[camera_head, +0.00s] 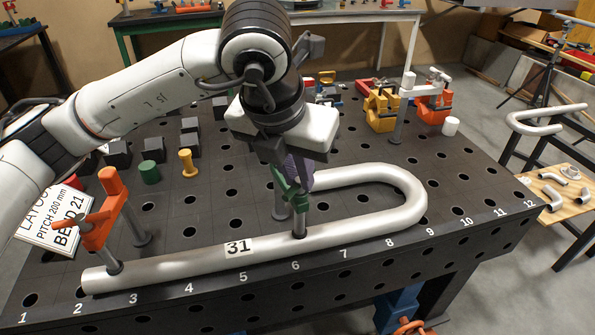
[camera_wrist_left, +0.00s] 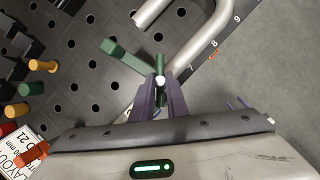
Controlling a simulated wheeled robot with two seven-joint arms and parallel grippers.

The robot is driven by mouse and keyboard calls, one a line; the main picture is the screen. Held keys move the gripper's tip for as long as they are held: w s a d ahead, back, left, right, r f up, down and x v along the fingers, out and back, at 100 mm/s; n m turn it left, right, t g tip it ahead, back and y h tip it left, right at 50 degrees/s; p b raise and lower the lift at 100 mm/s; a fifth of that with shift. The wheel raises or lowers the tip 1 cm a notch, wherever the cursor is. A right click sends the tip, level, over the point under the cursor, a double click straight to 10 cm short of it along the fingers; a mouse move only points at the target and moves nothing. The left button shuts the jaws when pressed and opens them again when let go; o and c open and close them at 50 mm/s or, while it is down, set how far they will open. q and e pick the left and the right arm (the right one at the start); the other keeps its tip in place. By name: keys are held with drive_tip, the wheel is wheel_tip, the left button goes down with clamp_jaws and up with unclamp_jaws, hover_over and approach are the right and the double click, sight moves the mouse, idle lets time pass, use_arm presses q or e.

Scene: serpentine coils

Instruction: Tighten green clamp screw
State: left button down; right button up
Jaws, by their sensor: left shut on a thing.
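The green clamp (camera_head: 289,188) stands on the perforated table, its arm reaching over the long silver bent pipe (camera_head: 185,262) near mark 6. Its foot rests on or just over the pipe. In the left wrist view the green clamp arm (camera_wrist_left: 122,54) reaches to the upright green screw (camera_wrist_left: 160,64). My left gripper (camera_head: 301,172) points down over the clamp, its purple fingers shut around the screw's top. They also show in the left wrist view (camera_wrist_left: 160,92). The gripper hides the screw's top in the head view. My right gripper is not in view.
An orange clamp (camera_head: 104,218) holds the pipe's left end near mark 3. A layout sign (camera_head: 58,222), a green cylinder (camera_head: 149,172), a yellow peg (camera_head: 188,163) and dark blocks lie left and behind. Yellow and orange clamps (camera_head: 381,109) stand at the back right.

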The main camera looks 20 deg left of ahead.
use_arm(q)
drive_tip(key=shift+d, duration=0.1)
drive_tip(key=c, duration=1.7)
unclamp_jaws()
drive_tip(key=shift+r, duration=0.15)
drive_tip(key=b+v, duration=0.1)
drive_tip(key=v, duration=0.9)
drive_tip(key=shift+s, duration=0.1)
